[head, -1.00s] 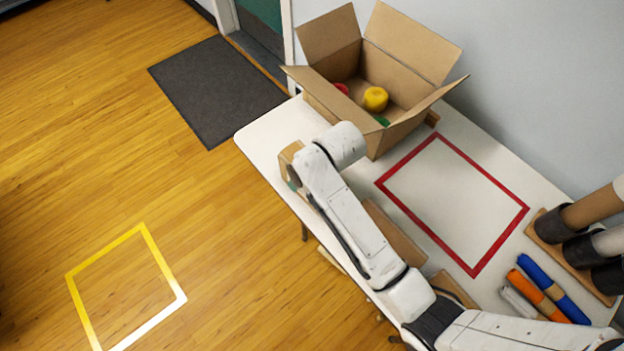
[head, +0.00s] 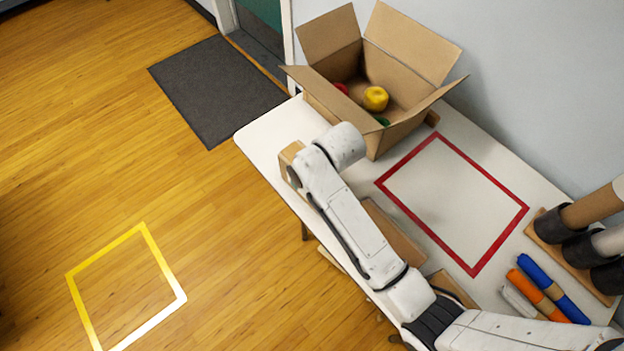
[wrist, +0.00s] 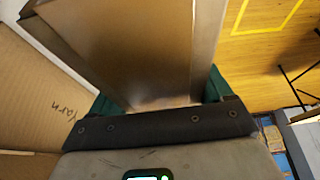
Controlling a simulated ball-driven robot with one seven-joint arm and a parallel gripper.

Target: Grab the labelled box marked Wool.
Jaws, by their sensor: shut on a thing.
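My gripper (wrist: 160,98) has its green fingers on either side of a brown cardboard box (wrist: 150,45) and is shut on it. No writing shows on the part of this box in view, so I cannot read its label. A second cardboard box marked "Yarn" (wrist: 40,95) stands close on the left in the wrist view. In the head view a box (head: 289,156) shows partly behind the end of my arm, near the table's front edge. The fingers are hidden there. No label reading Wool is visible.
On the white table (head: 262,135) stands an open carton (head: 335,105) with several coloured items. A red square outline (head: 452,148) is empty. More boxes (head: 398,235) lie partly behind my arm. Rolls (head: 552,288) lie at right. A yellow square (head: 125,245) marks clear floor.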

